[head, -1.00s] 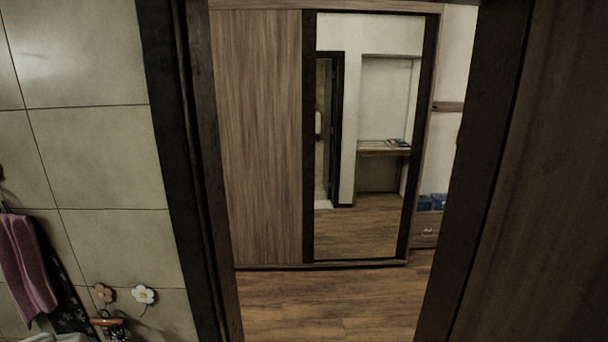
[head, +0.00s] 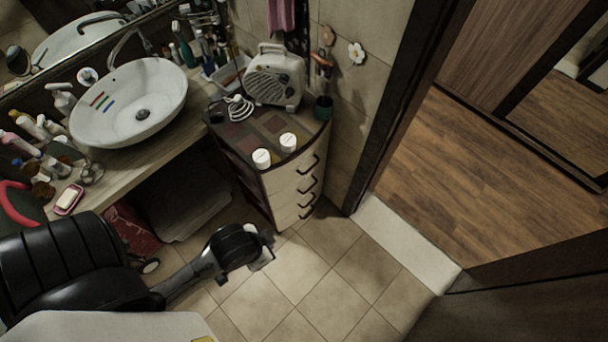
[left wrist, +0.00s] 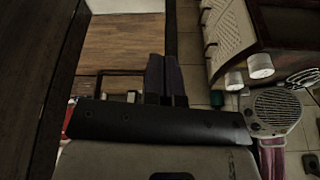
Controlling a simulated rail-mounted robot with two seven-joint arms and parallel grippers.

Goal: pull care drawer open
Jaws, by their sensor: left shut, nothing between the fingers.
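A curved-front cabinet with several cream drawers (head: 286,184) stands beside the basin counter in the head view. Its drawers look shut, with dark bar handles (head: 309,164) in a column down the front. I cannot tell which drawer is the care drawer. My left gripper (head: 264,260) is in front of and below the drawers, over the tiled floor, apart from the handles. In the left wrist view its fingers (left wrist: 165,78) are shut and empty; the cabinet front (left wrist: 233,28) shows sideways at the upper right. My right gripper is out of view.
A white basin (head: 130,103) is on the counter to the left. The tiled floor (head: 290,268) before the cabinet is clear; a doorway opens right.

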